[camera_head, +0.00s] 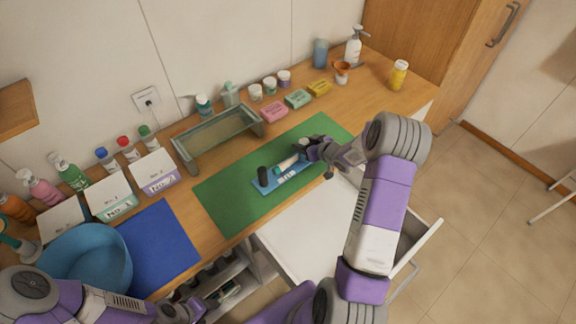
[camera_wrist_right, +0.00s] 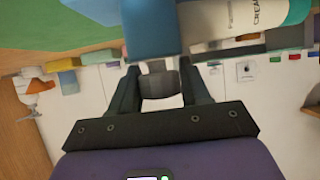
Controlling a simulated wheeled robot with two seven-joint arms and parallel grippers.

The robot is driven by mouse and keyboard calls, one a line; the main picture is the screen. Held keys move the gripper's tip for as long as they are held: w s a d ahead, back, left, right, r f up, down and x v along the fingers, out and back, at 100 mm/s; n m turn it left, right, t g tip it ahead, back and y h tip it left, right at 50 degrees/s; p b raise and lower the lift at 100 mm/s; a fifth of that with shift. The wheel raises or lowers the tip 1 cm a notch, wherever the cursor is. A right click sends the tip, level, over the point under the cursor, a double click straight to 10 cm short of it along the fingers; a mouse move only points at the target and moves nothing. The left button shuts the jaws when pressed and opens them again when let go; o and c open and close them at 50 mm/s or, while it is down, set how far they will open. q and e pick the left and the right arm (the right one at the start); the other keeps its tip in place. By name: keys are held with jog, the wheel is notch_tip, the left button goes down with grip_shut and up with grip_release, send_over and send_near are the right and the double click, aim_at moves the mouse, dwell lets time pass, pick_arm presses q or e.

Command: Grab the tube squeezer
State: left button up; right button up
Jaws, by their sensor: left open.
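The tube squeezer (camera_head: 272,184) is a blue flat base with a black upright knob at its left end, on the green mat. A white cream tube (camera_head: 289,163) lies along it; in the right wrist view the tube (camera_wrist_right: 245,18) is beside the blue part (camera_wrist_right: 150,28) of the squeezer. My right gripper (camera_head: 307,150) is at the squeezer's right end. In its wrist view its fingers (camera_wrist_right: 160,75) stand apart on either side of a grey cylindrical piece; contact is unclear. My left gripper (camera_head: 185,312) is open and low at the front left, away from the squeezer.
A blue mat (camera_head: 158,250) and a blue bowl (camera_head: 92,262) are at left. A glass tray (camera_head: 218,140) stands behind the green mat (camera_head: 228,212). Numbered boxes (camera_head: 110,200) and bottles line the back. An open white drawer (camera_head: 300,240) is below the front edge.

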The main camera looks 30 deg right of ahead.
grip_shut()
jog(key=shift+r, duration=0.15)
